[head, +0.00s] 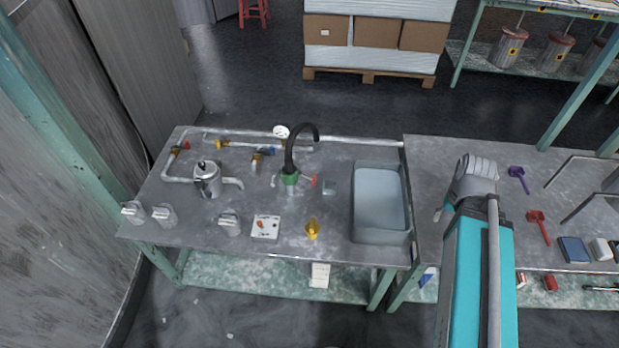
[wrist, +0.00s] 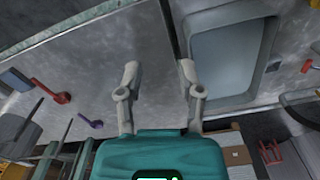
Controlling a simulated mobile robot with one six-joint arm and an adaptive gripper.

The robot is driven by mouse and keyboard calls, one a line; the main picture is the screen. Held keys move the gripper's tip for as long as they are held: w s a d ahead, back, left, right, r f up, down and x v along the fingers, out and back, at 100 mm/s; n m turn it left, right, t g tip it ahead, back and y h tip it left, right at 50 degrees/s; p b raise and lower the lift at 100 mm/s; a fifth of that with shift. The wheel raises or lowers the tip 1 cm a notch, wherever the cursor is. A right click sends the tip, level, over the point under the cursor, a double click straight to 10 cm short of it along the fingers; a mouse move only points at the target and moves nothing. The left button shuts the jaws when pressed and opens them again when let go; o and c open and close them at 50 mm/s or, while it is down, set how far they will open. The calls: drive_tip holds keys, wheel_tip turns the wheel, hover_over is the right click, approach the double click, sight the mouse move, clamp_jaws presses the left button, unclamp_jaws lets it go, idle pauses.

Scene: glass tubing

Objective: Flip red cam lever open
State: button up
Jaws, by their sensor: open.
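Small red parts show on the left bench in the head view. One red piece (head: 186,145) sits on a brass fitting of the pipe at the back left. A red handle (head: 313,181) is beside the green-based black faucet (head: 289,178). Both are too small to tell which is the cam lever or how it is set. My gripper (wrist: 158,70) is open and empty in the wrist view, its fingers apart over bare metal beside the sink. It is well to the right of these red parts and touches nothing visible.
A grey sink basin (head: 380,196) lies between my arm and the faucet. A metal pot (head: 208,180), a blue-handled brass fitting (head: 268,150), a white plate (head: 265,227) and a yellow piece (head: 312,229) are on the left bench. A red tool (head: 538,226) and purple tool (head: 518,177) lie right.

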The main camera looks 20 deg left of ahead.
drive_tip(key=w+a+f+m+y+b, duration=0.3)
drive_tip(key=w+a+f+b, duration=0.15)
drive_tip(key=a+b, duration=0.2)
drive_tip(key=w+a+f+m+y+b, duration=0.3)
drive_tip(key=w+a+f+b, duration=0.15)
drive_tip(key=a, duration=0.35)
drive_tip(key=m+g+y+b, duration=0.1)
drive_tip(key=m+y+b, duration=0.75)
drive_tip(key=b, duration=0.65)
approach(309, 178)
drive_tip(key=d+r, duration=0.2)
drive_tip(key=d, duration=0.1)
drive_tip(key=shift+w+a+m+h, duration=0.1)
drive_tip(key=shift+w+m+h, duration=0.05)
drive_tip(key=shift+m+h, duration=0.25)
drive_tip(key=b+x, duration=0.5)
drive_tip(key=x, duration=0.9)
drive_tip(key=shift+f, duration=0.1)
clamp_jaws()
